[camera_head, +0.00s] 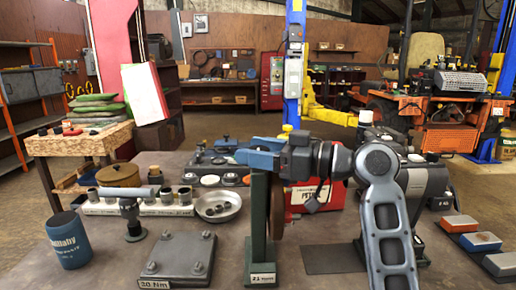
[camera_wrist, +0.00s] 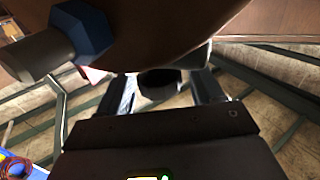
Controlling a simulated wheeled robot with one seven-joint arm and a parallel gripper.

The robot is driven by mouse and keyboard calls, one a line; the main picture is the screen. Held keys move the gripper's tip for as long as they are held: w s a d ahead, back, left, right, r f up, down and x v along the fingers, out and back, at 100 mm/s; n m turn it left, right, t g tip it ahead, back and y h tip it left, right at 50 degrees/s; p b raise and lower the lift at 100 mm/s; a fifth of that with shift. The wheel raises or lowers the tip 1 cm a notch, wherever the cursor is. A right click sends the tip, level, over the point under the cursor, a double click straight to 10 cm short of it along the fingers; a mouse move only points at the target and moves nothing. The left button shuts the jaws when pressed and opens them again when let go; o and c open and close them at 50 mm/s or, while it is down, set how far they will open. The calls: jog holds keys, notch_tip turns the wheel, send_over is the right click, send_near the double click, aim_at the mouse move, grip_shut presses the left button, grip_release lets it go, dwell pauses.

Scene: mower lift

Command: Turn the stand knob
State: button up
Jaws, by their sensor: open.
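A dark green upright stand (camera_head: 258,215) with a numbered label on its foot stands mid-bench in the head view. A brown disc (camera_head: 277,205) shows nearly edge-on beside its post. A large brown surface with a blue hex nut (camera_wrist: 83,32) and a shaft fills the upper wrist view.
Coloured blocks (camera_head: 478,241) lie at right.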

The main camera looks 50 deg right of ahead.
jog(key=c, duration=0.9)
